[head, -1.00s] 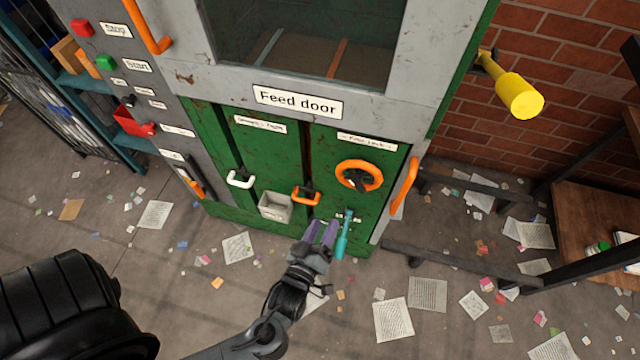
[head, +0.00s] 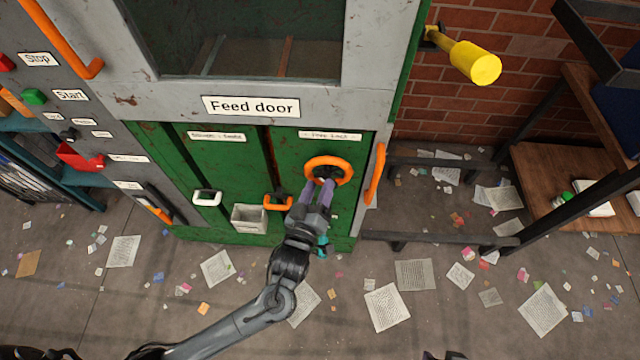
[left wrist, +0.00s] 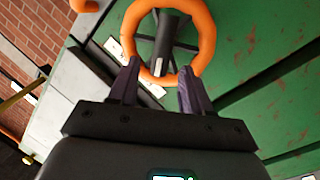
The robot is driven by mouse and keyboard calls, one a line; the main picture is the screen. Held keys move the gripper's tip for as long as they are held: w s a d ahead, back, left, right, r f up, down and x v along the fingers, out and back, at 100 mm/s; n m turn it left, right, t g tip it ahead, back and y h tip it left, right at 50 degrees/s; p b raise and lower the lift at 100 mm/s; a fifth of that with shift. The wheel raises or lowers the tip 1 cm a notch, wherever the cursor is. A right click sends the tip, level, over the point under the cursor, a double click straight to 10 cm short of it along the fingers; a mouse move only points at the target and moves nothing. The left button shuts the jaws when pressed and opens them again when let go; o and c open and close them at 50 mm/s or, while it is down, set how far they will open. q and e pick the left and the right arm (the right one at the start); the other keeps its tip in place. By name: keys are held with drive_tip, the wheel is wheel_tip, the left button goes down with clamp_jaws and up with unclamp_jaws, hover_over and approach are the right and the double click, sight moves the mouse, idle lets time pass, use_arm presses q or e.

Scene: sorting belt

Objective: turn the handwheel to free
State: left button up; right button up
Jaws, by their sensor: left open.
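The orange handwheel (head: 346,169) with a dark hub and spokes sits on the green door panel, under a small label. It fills the top of the left wrist view (left wrist: 209,35). My left gripper (head: 318,186) is at the wheel's lower rim in the head view. Its two purple fingers (left wrist: 158,85) are spread apart in the left wrist view, with the near part of the orange rim between and just beyond their tips. I cannot tell whether they touch it.
A teal handle (head: 322,246) sits below the wheel, partly behind my gripper. An orange bar handle (head: 375,174) stands to the right of the wheel. A smaller orange handle (head: 278,202) and a grey box (head: 249,218) are to the left. Papers litter the floor.

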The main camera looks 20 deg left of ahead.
use_arm(q)
drive_tip(key=shift+w+a, duration=0.15)
drive_tip(key=shift+w, duration=0.75)
clamp_jaws()
